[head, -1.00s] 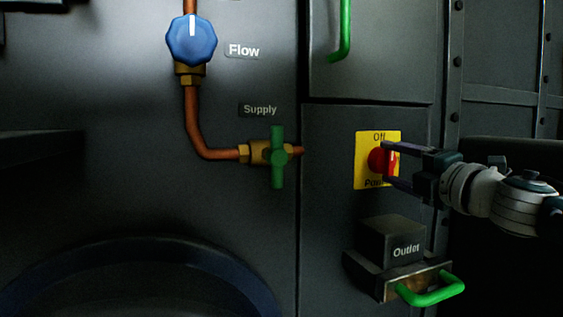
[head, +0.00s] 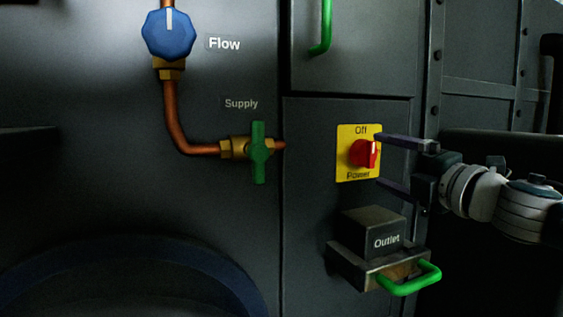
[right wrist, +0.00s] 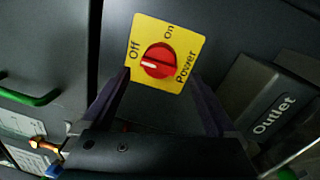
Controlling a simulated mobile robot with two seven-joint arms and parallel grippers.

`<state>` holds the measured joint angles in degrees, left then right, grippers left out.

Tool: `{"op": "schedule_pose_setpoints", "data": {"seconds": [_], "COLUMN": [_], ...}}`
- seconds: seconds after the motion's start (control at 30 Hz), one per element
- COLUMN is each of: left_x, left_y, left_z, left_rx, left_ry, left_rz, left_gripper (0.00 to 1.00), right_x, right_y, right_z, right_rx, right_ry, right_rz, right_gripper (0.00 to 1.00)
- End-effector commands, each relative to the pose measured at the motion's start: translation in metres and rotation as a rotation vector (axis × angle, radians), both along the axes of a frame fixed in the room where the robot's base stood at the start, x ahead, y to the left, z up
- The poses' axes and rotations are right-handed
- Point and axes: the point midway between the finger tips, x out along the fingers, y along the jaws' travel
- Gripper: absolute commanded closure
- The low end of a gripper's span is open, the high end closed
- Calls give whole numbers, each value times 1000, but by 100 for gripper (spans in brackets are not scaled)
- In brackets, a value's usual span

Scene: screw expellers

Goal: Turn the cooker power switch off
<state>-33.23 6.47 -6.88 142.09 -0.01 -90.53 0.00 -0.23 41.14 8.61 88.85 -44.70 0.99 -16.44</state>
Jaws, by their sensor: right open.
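The cooker power switch is a red knob (head: 364,153) on a yellow plate (head: 344,170) labelled Off at the top and Power at the bottom. In the right wrist view the red knob (right wrist: 158,60) stands clear between and beyond my fingertips. Its white mark lies on the side near the word Off, away from On. My right gripper (head: 378,161) is open and empty, just right of the knob in the head view, with one finger above and one below its level. In the head view the upper finger hides the On label. My left gripper is not in view.
A dark outlet box (head: 372,229) with a green handle (head: 409,280) juts out below the switch. A green supply valve (head: 258,153) and a blue flow knob (head: 168,36) on copper pipe are to the left. A green handle (head: 326,27) is above.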

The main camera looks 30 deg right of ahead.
Motion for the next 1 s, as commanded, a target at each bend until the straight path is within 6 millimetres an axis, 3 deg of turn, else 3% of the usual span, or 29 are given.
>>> {"op": "schedule_pose_setpoints", "data": {"seconds": [0.2,0.4,1.0], "left_x": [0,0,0], "left_y": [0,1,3], "left_z": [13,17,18], "left_rx": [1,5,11], "left_ry": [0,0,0], "left_rz": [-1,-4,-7], "left_gripper": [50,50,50], "right_x": [-38,-60,-65], "right_y": [4,7,7], "right_z": [-3,-5,-6], "right_rx": [2,1,-2], "right_ry": [5,4,2], "right_rz": [-2,-2,-1], "right_gripper": [7,7,7]}}
